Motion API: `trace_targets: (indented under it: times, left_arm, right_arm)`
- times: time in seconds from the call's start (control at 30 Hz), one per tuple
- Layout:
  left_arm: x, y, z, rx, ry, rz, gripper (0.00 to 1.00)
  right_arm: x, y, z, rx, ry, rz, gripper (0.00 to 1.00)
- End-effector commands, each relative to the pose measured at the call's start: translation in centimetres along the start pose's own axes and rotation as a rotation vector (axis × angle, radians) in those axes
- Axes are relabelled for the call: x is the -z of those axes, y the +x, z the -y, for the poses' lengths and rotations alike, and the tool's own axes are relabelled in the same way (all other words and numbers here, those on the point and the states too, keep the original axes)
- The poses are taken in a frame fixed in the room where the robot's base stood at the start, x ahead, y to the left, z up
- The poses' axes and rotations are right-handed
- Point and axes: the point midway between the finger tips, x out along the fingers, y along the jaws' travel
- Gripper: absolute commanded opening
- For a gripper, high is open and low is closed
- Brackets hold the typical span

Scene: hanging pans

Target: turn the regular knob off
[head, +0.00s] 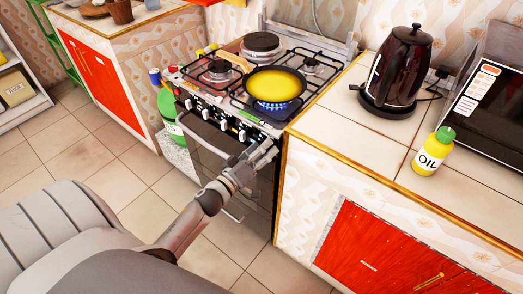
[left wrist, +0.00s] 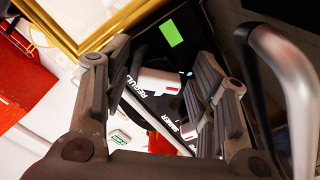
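The regular knob (left wrist: 158,81) is white and sits beside the word REGULAR on the dark stove panel in the left wrist view. My left gripper (left wrist: 160,70) is open, with one finger on each side of this knob; I cannot tell whether they touch it. In the head view my left gripper (head: 266,152) is at the right end of the stove front. The row of white knobs (head: 223,124) runs along the stove (head: 190,95) there. A blue flame burns under the pan (head: 274,84). My right gripper is not in view.
The oven's metal handle (left wrist: 288,75) is close on the right in the left wrist view. A tiled counter (head: 345,118) edged in gold adjoins the stove, with a kettle (head: 398,65) and an oil bottle (head: 433,152). A green bottle (head: 168,112) stands left of the stove.

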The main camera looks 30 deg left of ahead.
Motion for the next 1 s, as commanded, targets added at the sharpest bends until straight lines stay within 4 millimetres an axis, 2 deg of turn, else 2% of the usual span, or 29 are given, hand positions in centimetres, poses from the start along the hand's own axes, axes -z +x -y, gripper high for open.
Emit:
trace_targets:
  times: [0.03, 0.3, 0.67, 1.0]
  left_arm:
    - [0.0, 0.0, 0.0, 0.000, 0.000, 0.000, 0.44]
    - [0.0, 0.0, 0.0, 0.000, 0.000, 0.000, 0.09]
    - [0.1, 0.0, 0.0, 0.001, 0.058, 0.000, 0.09]
    - [0.1, 0.0, 0.1, 0.001, 0.307, 0.000, 0.09]
  right_arm:
    - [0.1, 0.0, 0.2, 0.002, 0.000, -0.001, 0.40]
    - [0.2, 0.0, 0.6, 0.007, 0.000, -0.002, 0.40]
    - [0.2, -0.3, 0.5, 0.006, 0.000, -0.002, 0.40]
    - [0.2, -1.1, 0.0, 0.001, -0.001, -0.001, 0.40]
